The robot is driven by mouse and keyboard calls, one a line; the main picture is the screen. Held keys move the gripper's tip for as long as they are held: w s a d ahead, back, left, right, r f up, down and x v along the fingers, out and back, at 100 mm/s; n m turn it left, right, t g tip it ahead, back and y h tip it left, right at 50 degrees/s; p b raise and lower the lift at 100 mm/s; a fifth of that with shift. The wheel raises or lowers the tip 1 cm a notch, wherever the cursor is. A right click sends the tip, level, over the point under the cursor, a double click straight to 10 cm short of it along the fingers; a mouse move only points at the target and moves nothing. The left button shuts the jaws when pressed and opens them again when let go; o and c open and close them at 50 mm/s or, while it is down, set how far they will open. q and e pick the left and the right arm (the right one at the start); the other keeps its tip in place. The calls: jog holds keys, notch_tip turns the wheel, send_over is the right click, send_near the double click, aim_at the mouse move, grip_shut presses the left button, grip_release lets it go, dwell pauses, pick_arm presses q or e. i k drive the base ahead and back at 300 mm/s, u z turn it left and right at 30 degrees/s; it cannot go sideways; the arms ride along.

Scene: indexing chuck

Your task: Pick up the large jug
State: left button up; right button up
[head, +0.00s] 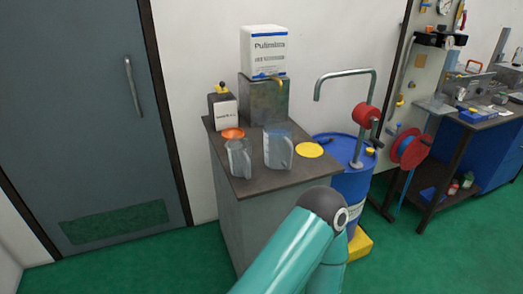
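Two clear, greyish jugs stand upright on the dark top of a grey cabinet. The right jug (278,151) looks wider and larger, with its handle towards the right. The left jug (239,159) looks a little smaller and stands closer to the front left edge. The two jugs are apart, with a narrow gap between them. One of my teal arms rises from the bottom edge in front of the cabinet. Neither gripper shows, so their states are hidden.
The cabinet top (245,189) also bears an orange disc (233,133), a yellow disc (309,150), a small labelled box (226,114) and a metal block (263,102) under a white canister (262,50). A blue drum (349,186) with a pump stands right. A door (80,100) is left.

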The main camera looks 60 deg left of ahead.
aim_at(281, 149)
jog(key=z, duration=1.75)
jog(key=i, duration=0.1)
jog(key=u, duration=3.35)
jog(key=i, duration=0.25)
jog(key=u, duration=0.55)
jog(key=i, duration=0.8)
jog(key=z, duration=0.2)
jog(key=k, duration=0.85)
jog(key=u, duration=0.25)
jog(key=i, duration=0.85)
jog(key=z, duration=0.1)
